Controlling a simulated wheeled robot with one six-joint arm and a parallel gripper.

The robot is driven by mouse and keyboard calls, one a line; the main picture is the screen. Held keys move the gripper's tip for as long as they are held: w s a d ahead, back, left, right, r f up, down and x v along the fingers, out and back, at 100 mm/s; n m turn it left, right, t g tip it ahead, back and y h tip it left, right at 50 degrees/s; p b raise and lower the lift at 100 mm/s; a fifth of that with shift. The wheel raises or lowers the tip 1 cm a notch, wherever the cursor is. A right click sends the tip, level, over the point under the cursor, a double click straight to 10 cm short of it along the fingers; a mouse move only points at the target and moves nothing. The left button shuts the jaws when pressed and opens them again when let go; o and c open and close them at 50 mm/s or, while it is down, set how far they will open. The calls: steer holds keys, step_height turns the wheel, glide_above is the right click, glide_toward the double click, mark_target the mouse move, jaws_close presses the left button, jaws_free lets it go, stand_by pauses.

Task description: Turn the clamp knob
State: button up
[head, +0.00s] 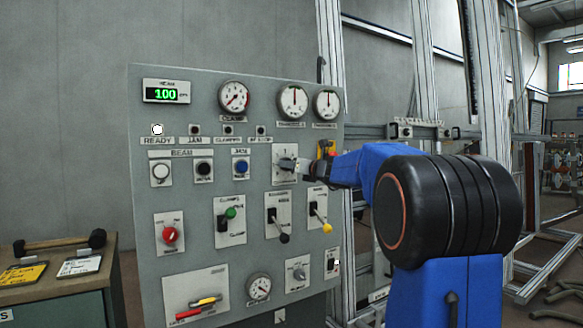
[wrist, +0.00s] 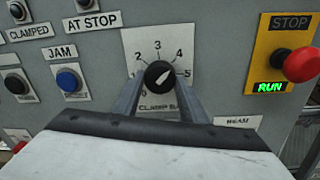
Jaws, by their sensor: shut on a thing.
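The clamp knob (wrist: 160,75) is a round black knob with a white pointer line, on a white dial plate (wrist: 186,42) with numbers. In the wrist view its pointer is turned up and to the right, toward the 4–5 side. My gripper (wrist: 160,88) has its two grey fingers on either side of the knob and is shut on it. The lower part of the plate's label is partly hidden by the fingers. In the head view my gripper (head: 292,165) reaches the panel from the right and hides most of the knob.
The grey control panel (head: 200,255) carries gauges, switches and levers around the dial. A red stop button (wrist: 302,65) on a yellow plate sits right of the knob, with a green RUN display (wrist: 270,87). A blue JAM button (wrist: 69,79) is to the left.

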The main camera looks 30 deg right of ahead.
steer(key=shift+n, duration=0.3)
steer(key=n, duration=1.1)
steer(key=n+h, duration=0.1)
steer(key=n, duration=1)
steer(key=shift+a+g, duration=0.1)
steer(key=shift+g, duration=0.2)
steer(key=shift+o, duration=0.2)
steer(key=n, duration=0.4)
steer(key=shift+h, duration=0.3)
steer(key=n, duration=0.4)
steer(key=shift+n, duration=0.3)
steer(key=shift+c, duration=0.2)
steer(key=shift+n, duration=1.8)
